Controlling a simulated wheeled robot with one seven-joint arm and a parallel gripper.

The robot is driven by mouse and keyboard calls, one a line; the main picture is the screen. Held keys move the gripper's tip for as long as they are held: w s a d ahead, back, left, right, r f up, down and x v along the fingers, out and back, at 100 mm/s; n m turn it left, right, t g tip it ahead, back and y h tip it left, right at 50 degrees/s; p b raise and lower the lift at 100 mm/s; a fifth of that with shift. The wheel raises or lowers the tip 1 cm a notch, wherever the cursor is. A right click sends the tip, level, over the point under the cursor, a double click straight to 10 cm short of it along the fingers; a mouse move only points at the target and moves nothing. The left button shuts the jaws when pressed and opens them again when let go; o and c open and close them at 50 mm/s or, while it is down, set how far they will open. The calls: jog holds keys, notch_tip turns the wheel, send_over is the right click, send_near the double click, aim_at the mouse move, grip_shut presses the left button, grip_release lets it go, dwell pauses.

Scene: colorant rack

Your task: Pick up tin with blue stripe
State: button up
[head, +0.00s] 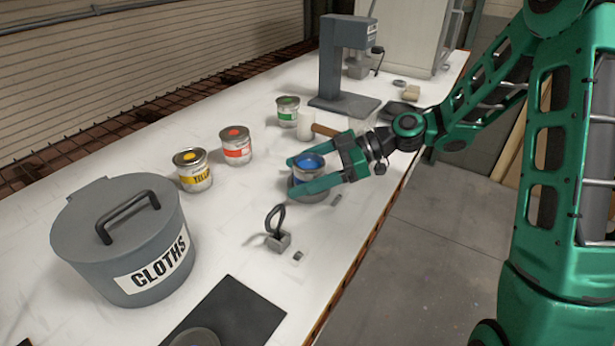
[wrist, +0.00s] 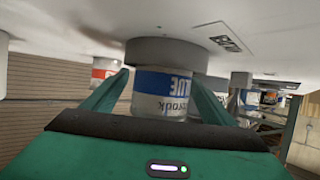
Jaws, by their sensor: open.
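The tin with the blue stripe (head: 308,164) stands upright on a round grey base near the table's right edge. My gripper (head: 297,175) is open, with one green finger on each side of the tin. In the wrist view the fingers (wrist: 160,98) also flank the tin; I cannot tell if either touches it.
Tins with yellow (head: 192,169), red (head: 236,146) and green (head: 288,111) labels stand behind on the white table (head: 130,157). A grey CLOTHS bin (head: 125,240) is at left. A wooden-handled mallet (head: 308,124) and grey press (head: 345,65) are beyond the gripper. A small dark looped item (head: 277,238) lies in front.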

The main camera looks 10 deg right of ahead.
jog(key=shift+x, duration=1.05)
jog(key=c, duration=1.3)
jog(key=shift+r, duration=0.2)
